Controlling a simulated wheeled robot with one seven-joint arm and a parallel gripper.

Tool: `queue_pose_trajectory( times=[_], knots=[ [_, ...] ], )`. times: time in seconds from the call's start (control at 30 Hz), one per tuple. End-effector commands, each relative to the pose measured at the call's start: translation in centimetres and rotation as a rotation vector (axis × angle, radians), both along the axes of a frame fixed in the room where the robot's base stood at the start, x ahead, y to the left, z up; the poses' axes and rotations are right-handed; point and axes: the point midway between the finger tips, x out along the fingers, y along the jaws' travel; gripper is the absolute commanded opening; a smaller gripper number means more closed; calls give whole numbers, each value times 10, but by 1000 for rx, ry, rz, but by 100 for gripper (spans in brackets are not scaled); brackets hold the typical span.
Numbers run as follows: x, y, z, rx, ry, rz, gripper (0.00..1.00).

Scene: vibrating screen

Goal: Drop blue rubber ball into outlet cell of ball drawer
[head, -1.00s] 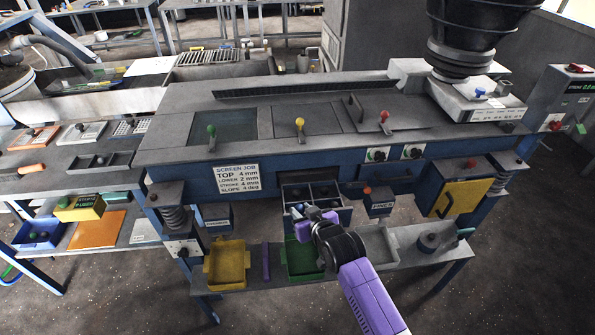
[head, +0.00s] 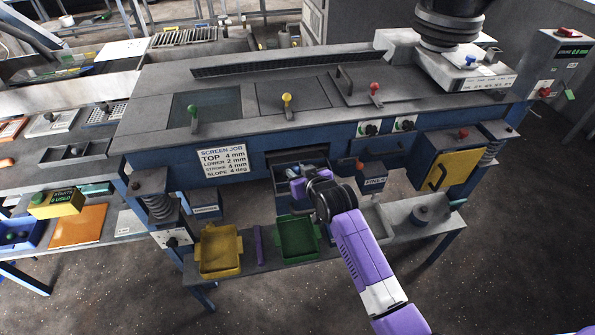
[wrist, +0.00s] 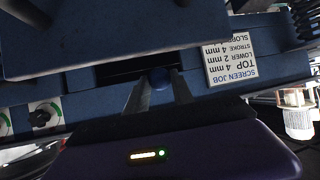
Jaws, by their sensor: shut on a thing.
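The blue rubber ball (wrist: 160,77) shows in the wrist view between the tips of my two fingers. My gripper (wrist: 160,88) is shut on it. In the head view my gripper (head: 293,181) is above the ball drawer (head: 285,204), which is pulled out from the front of the screen machine. My gripper and wrist cover much of the drawer, so I cannot tell which cell lies under the ball. The ball cannot be made out in the head view.
A yellow tray (head: 220,266) and a green tray (head: 299,258) stand on the low shelf below. A blue fines box (head: 371,184) is right of the drawer. The machine's front panel (head: 225,165), with the screen job sign, is close behind my gripper.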

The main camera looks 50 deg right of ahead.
Motion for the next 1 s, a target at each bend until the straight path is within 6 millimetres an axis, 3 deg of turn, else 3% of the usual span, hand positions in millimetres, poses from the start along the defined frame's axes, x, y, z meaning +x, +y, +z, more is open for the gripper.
queue_pose_trajectory(
  times=[0.1,0.37,0.4,0.5,0.53,0.83,1.0],
  knots=[
    [0,0,-10,0,0,0,0],
    [0,0,-9,0,-1,1,0],
    [0,0,-9,0,-1,1,33],
    [0,0,-9,0,-1,1,52],
    [0,0,-9,0,-1,1,54],
    [-1,1,-9,0,0,1,54],
    [-12,5,-3,0,-1,0,54]
  ],
)
